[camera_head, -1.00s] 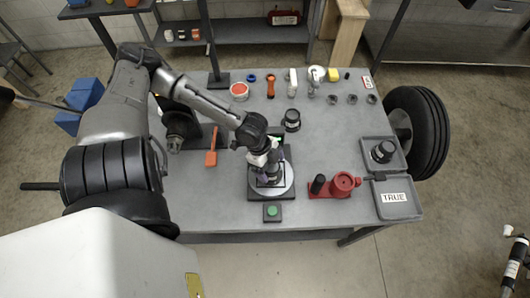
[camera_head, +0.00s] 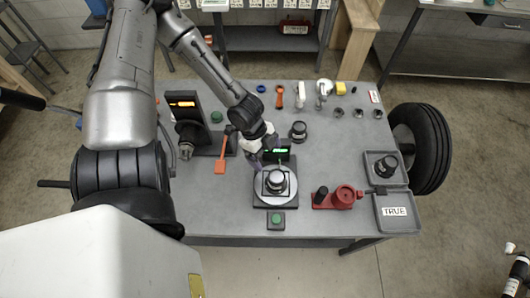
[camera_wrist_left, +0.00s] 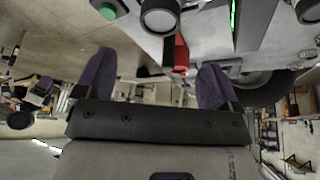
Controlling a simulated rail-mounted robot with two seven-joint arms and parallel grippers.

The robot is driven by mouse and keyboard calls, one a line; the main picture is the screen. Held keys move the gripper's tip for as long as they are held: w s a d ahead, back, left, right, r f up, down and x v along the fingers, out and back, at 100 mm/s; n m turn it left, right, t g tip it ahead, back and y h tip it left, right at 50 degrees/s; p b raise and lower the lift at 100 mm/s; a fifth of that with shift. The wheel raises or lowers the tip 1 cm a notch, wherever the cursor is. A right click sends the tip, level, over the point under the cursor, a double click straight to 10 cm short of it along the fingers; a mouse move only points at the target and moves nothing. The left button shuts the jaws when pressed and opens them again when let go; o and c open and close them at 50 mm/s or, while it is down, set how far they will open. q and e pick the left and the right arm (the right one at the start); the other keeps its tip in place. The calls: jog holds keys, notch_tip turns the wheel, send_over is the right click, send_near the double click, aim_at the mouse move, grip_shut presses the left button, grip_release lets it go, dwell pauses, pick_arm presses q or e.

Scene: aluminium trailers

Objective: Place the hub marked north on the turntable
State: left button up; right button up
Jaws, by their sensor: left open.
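A dark hub with a pale top (camera_head: 276,180) sits upright on the round turntable (camera_head: 262,196), inside a thin square frame. A second hub (camera_head: 298,130) stands on the table behind it, and a third (camera_head: 386,166) sits in a grey tray at the right. I cannot read a north mark on any hub. My left gripper (camera_head: 258,158) is just behind and left of the turntable's hub, apart from it. In the left wrist view the purple-padded fingers (camera_wrist_left: 155,82) are wide apart and empty.
A green-lit display (camera_head: 280,151) stands behind the turntable and a green button (camera_head: 276,218) in front. A red fixture (camera_head: 340,197) is to the right, beside a tray lid marked TRUE (camera_head: 396,212). An orange-lit device (camera_head: 184,105) and orange scoop-like tool (camera_head: 221,165) are left.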

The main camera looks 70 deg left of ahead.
pick_arm(q)
jog(key=s+d+f+n+y, duration=0.1)
jog(key=s+d+f+n, duration=0.2)
jog(key=d, duration=0.5)
jog(key=s+d+f+n+y, duration=0.2)
jog(key=s+d+f+n, duration=0.1)
jog(key=d, duration=0.6)
jog(key=shift+d+f+n+t+y, duration=0.35)
jog(key=shift+f+n, duration=0.45)
jog(key=shift+n, duration=0.6)
jog(key=shift+s, duration=0.1)
